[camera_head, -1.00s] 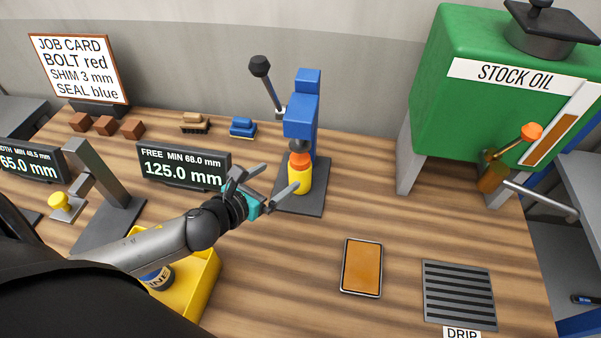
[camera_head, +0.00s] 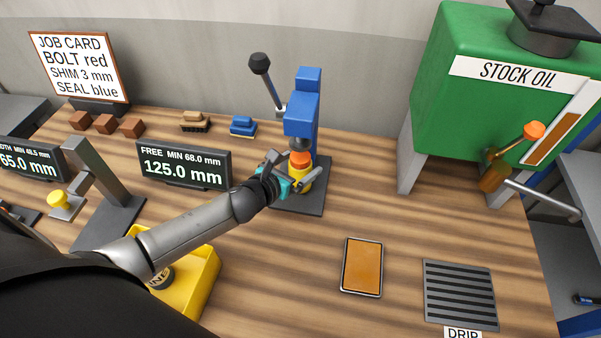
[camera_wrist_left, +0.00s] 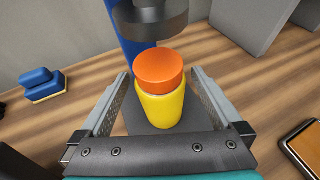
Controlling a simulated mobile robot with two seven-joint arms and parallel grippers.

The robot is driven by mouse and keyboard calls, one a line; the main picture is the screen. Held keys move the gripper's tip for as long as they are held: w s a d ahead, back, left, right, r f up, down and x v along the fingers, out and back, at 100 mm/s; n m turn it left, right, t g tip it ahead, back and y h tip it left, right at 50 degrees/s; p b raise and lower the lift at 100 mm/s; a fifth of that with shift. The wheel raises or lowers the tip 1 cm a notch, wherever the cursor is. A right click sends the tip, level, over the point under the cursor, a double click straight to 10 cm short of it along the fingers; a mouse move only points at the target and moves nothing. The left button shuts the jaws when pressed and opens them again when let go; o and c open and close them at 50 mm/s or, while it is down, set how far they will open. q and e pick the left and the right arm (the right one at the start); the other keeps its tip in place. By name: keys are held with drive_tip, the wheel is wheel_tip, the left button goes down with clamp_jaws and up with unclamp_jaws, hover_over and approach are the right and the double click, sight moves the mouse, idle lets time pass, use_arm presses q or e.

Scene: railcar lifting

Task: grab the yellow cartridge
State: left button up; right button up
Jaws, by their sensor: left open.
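The yellow cartridge (camera_head: 306,178) with an orange cap stands upright on the dark base of the blue press (camera_head: 302,115), under its ram. My left gripper (camera_head: 296,171) reaches in from the left and partly covers the cartridge in the head view. In the left wrist view the cartridge (camera_wrist_left: 162,105) stands between the two open fingers (camera_wrist_left: 160,100), with a gap visible on each side. The grey ram of the press (camera_wrist_left: 150,20) is just above and beyond the orange cap. My right gripper is not in view.
A yellow bin (camera_head: 205,270) lies below my left forearm. A display reading 125.0 mm (camera_head: 184,164) stands left of the press. An orange-topped tray (camera_head: 362,267) and a drip grate (camera_head: 459,293) lie at the front right. The green stock oil tank (camera_head: 470,110) stands at the right.

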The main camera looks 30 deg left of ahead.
sight(300, 155)
use_arm(q)
drive_tip(key=shift+w+d+f, duration=0.1)
drive_tip(key=shift+w+f, duration=0.1)
drive_tip(key=shift+w, duration=0.2)
drive_tip(key=shift+c, duration=0.2)
drive_tip(key=c, duration=1.5)
clamp_jaws()
drive_tip(key=shift+r, duration=0.15)
drive_tip(key=shift+r, duration=0.55)
wheel_tip(300, 155, up, 2)
drive_tip(key=shift+r+p, duration=0.15)
drive_tip(key=shift+p, duration=0.4)
drive_tip(key=s+a+b, duration=0.2)
drive_tip(key=s+b, duration=0.1)
drive_tip(key=s, duration=1.4)
drive_tip(key=shift+s+a, duration=0.3)
drive_tip(key=shift+s, duration=0.1)
